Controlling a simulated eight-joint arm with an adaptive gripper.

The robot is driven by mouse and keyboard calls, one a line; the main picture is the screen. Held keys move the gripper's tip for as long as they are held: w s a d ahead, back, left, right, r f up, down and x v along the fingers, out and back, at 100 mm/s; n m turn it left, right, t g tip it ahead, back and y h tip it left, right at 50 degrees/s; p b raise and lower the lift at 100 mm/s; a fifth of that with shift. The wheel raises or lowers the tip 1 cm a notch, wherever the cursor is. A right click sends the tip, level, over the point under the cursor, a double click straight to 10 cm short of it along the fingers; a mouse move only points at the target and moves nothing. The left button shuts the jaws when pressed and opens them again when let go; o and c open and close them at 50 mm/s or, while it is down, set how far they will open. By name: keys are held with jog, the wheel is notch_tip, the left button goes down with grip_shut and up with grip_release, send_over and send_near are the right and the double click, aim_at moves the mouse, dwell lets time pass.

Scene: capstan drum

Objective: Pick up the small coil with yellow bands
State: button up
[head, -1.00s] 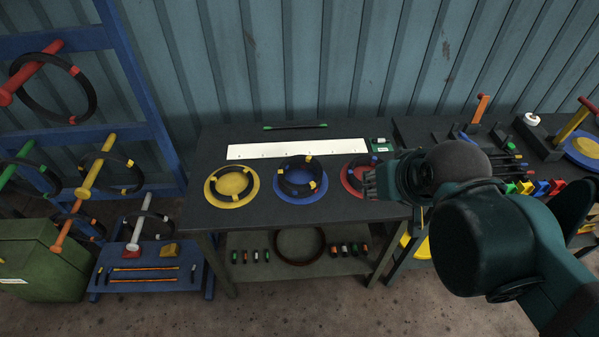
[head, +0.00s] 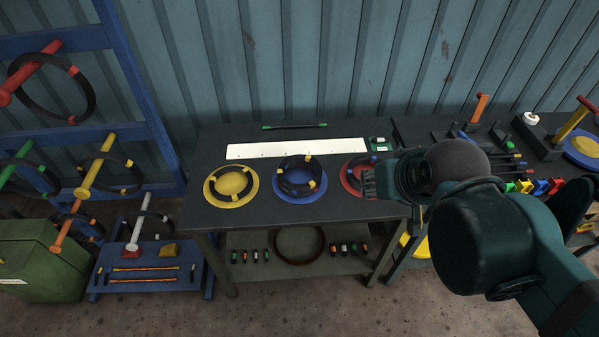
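One coil (head: 249,190) is on the yellow disc (head: 234,203). A thicker-looking coil (head: 282,178) is on the blue disc (head: 279,197). The third coil (head: 349,181) is on the red disc (head: 344,179), its right side hidden behind my gripper. I cannot tell surely which one is the small coil. My gripper (head: 370,185) is over or beside the right edge of the red disc. Its fingers are small and partly hidden, so its opening is unclear.
A white ruler strip (head: 295,149) lies behind the discs. A lower shelf (head: 290,268) holds a brown ring (head: 299,262). Coloured blocks (head: 541,187) are at right.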

jog(key=shift+w, duration=0.1)
jog(key=w+a+f+n+g, duration=0.2)
jog(key=w+a+f+n, duration=0.15)
jog(key=w, duration=0.45)
jog(key=w+a+f+n+g, duration=0.2)
jog(key=w+a+n, duration=0.3)
jog(key=w, duration=0.2)
jog(key=w+a+f+n+g, duration=0.1)
jog(key=w+a+f+n, duration=0.1)
jog(key=w+a+f, duration=0.1)
jog(key=w+a+f+n+g, duration=0.1)
jog(key=w+a+f+n, duration=0.1)
jog(key=f, duration=0.4)
jog(key=w+a+f+n, duration=0.2)
jog(key=w+a+f, duration=0.1)
jog(key=w+f, duration=0.2)
jog(key=shift+w+a+f+g+b, duration=0.1)
jog(key=shift+a+f+g+b, duration=0.2)
jog(key=shift+g+b, duration=0.1)
jog(key=shift+w+a+f+n, duration=0.1)
jog(key=shift+a+f+n, duration=0.15)
jog(key=shift+f, duration=0.15)
jog(key=shift+f, duration=1.3)
